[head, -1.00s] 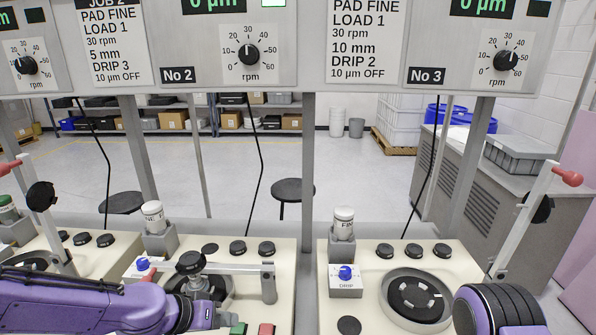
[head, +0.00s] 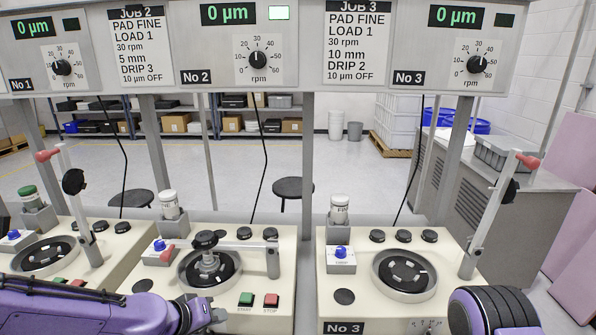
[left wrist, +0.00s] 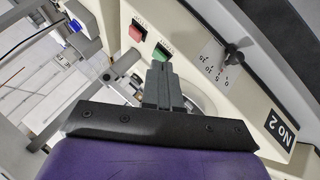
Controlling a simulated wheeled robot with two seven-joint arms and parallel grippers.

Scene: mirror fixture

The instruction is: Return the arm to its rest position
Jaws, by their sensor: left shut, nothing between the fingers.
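My left gripper (head: 212,318) comes in from the lower left in the head view, low at the front of the No 2 station (head: 262,318). In the left wrist view its fingers (left wrist: 160,82) are together and empty, close to the green button (left wrist: 163,52) and the red button (left wrist: 137,31). I cannot tell whether they touch anything. At station No 2 the lever arm (head: 245,245) lies across the round plate (head: 222,277), with a black-knobbed weight on it. A purple and black part of my other arm shows at lower right; its gripper is out of view.
Station No 3 (head: 343,300) is at right, with its lever arm (head: 490,222) raised and several black discs at its back. Station No 1 (head: 100,262) is at left, its lever also raised. Display panels (head: 300,40) hang above. Two stools stand behind on open floor.

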